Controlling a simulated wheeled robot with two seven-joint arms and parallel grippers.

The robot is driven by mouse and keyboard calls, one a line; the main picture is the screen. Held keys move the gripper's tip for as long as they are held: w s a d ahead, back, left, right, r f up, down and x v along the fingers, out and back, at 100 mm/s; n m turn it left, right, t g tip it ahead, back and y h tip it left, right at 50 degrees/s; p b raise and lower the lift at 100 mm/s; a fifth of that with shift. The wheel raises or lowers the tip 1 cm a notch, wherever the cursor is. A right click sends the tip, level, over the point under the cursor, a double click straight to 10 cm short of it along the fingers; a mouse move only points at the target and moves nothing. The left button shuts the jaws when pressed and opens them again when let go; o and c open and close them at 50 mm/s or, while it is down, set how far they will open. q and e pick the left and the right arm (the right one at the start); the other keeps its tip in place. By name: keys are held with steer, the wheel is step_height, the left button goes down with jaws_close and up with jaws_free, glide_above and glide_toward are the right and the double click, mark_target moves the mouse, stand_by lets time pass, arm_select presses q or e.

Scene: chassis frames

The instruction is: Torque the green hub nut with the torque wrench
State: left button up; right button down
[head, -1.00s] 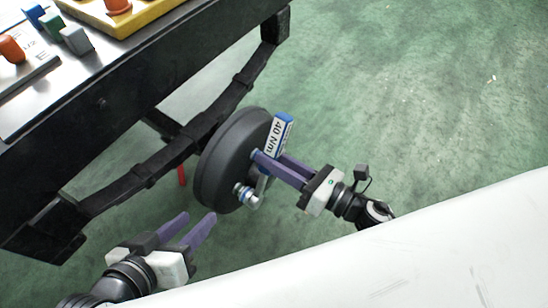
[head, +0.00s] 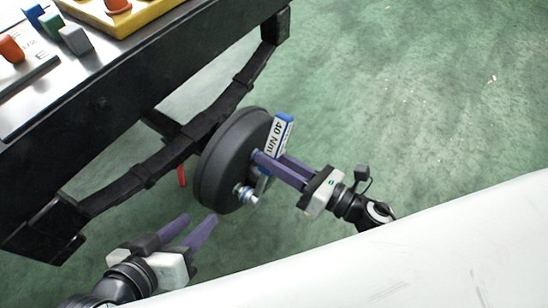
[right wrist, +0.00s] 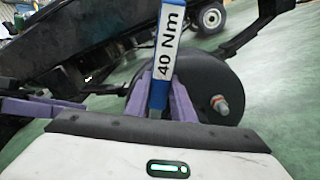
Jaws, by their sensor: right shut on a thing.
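The torque wrench (head: 279,136) has a white "40 Nm" label with blue ends. My right gripper (head: 258,160) is shut on it, in front of the dark round hub drum (head: 222,170). In the right wrist view the wrench (right wrist: 166,50) stands upright between the purple fingers. A metal hub end with a blue ring (head: 245,193) sticks out of the drum, close to the wrench's lower end. I cannot tell whether they touch. I cannot make out a green nut. My left gripper (head: 201,222) is open and empty, below and left of the drum.
A black chassis beam (head: 150,165) runs behind the drum. At the upper left is a metal bench (head: 85,75) with coloured parts and a yellow tray (head: 150,14). A red post (head: 182,175) shows left of the drum. Green floor at the right is clear.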

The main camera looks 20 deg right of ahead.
steer(key=shift+x, duration=0.95)
stand_by(1.6)
steer(key=shift+r, duration=0.1)
steer(key=shift+w+d+f+m, duration=0.8)
steer(key=shift+d+f+m, duration=0.15)
steer(key=shift+m, duration=0.45)
steer(key=shift+w+d+f+m+b, duration=0.25)
steer(key=shift+d+f+m+b, duration=0.15)
steer(key=shift+f+m+b, duration=0.15)
steer(key=shift+a+r, duration=0.1)
steer(key=shift+s+a+r+n+p, duration=0.2)
steer(key=shift+s+a+r+n, duration=0.2)
steer(key=shift+n, duration=0.2)
steer(key=shift+s+a+r+n+p, duration=0.2)
steer(key=shift+a+r+n, duration=0.05)
steer(key=shift+r+n, duration=0.25)
